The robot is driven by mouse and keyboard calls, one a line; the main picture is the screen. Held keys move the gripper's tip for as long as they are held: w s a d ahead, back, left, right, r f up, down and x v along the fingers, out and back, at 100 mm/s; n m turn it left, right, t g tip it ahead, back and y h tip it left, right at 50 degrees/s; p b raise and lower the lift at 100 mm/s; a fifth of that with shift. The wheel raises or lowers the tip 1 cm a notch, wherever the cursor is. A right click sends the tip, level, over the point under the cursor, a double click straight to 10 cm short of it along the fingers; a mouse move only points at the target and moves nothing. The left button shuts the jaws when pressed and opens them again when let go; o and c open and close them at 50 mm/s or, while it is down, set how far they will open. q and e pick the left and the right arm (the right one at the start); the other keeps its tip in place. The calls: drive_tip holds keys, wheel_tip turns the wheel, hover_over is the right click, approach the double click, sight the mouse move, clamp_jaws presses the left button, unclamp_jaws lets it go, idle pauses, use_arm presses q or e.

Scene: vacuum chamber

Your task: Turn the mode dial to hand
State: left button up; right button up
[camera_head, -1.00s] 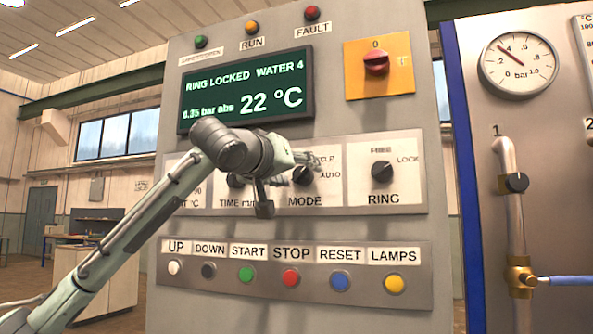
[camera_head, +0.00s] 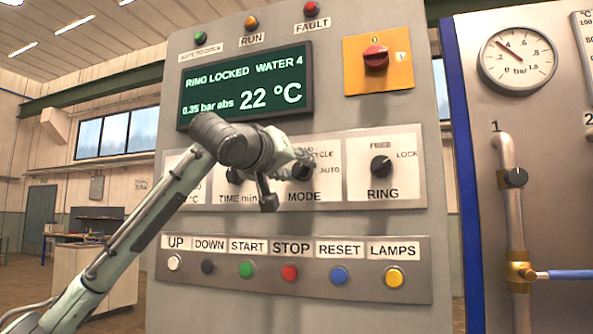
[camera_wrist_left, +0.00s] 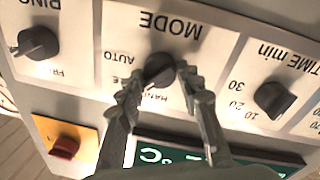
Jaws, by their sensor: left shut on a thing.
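The mode dial (camera_head: 303,170) is a dark round knob on a white plate marked MODE, with CYCLE and AUTO legible beside it. In the left wrist view the mode dial (camera_wrist_left: 159,68) sits between my left gripper's fingertips (camera_wrist_left: 152,82), which touch it on both sides. The label in front of the fingers is partly covered, so I cannot read which position the dial points to. In the head view my left gripper (camera_head: 300,160) reaches the dial from the left, its wrist hiding part of the plate. My right gripper is not in view.
The ring knob (camera_head: 381,166) is to the right, the time knob (camera_head: 234,176) to the left. A row of buttons (camera_head: 289,272) lies below, the green display (camera_head: 246,88) above. A red switch (camera_head: 376,58) on a yellow plate is at upper right.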

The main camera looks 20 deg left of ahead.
use_arm(q)
drive_tip(key=n+b, duration=0.1)
drive_tip(key=n, duration=0.2)
drive_tip(key=shift+f+b, duration=0.25)
drive_tip(key=shift+b, duration=0.1)
drive_tip(key=shift+a+n+t+b, duration=0.1)
drive_tip(key=shift+n+t+b, duration=0.4)
drive_tip(key=shift+n, duration=2)
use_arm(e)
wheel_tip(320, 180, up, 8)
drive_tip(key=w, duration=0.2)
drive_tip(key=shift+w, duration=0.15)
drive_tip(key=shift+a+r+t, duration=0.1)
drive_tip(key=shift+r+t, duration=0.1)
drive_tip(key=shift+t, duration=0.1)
use_arm(q)
drive_tip(key=o, duration=1.1)
drive_tip(key=shift+a, duration=0.1)
drive_tip(key=shift+o, duration=0.2)
drive_tip(key=shift+s, duration=0.2)
drive_tip(key=s, duration=1.1)
drive_tip(key=shift+s+a+f, duration=0.3)
drive_tip(key=shift+a, duration=0.15)
